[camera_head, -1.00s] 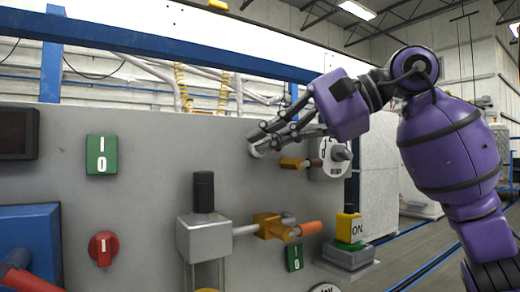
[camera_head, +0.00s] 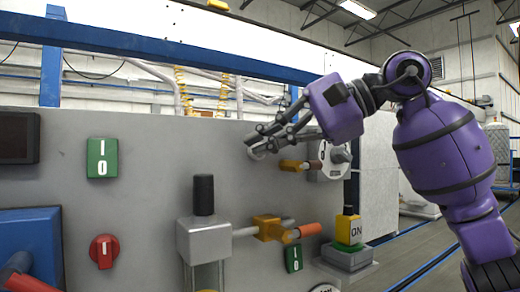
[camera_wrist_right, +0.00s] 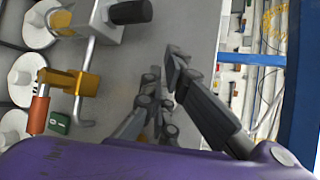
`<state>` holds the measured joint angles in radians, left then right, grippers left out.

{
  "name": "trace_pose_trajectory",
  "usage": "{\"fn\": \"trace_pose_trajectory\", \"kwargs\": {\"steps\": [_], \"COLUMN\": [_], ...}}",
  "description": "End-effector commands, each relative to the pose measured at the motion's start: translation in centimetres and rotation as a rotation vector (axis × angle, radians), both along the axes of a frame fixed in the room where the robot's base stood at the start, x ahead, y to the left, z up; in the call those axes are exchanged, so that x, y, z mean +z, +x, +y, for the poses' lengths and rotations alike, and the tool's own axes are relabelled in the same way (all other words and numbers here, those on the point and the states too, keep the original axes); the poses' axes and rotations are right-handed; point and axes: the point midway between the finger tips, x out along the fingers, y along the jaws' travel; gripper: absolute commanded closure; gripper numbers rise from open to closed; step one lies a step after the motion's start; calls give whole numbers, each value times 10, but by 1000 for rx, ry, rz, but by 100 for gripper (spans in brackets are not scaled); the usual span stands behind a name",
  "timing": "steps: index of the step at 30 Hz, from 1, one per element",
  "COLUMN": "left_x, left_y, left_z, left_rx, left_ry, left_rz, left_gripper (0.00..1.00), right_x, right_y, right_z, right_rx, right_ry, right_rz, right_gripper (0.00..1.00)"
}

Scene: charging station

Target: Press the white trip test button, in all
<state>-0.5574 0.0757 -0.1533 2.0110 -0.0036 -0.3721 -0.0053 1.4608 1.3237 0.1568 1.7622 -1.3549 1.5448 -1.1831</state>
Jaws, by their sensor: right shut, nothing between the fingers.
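A small whitish round piece (camera_head: 258,154), which looks like the trip test button, sits on the grey panel in the head view. My gripper fingers partly cover it. My right gripper (camera_head: 254,143) comes in from the right, shut and empty, with its fingertips at the upper edge of that piece. I cannot tell whether they touch it. In the right wrist view the fingers of my right gripper (camera_wrist_right: 168,80) point toward the grey panel, and the button cannot be made out there. My left gripper is not in view.
Close below the right gripper are an orange-handled valve (camera_head: 293,165) and a white round dial (camera_head: 330,174).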

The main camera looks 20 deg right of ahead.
Motion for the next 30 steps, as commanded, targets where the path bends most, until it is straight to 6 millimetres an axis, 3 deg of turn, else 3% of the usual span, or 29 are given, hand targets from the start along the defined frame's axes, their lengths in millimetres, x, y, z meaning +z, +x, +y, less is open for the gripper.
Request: {"fn": "trace_pose_trajectory", "kwargs": {"steps": [30], "left_x": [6], "left_y": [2], "left_z": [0], "left_rx": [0], "left_ry": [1], "left_rz": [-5], "left_gripper": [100], "right_x": [0], "right_y": [8], "right_z": [1], "right_rx": [2], "right_ry": [-1], "right_rz": [0], "right_gripper": [100]}}
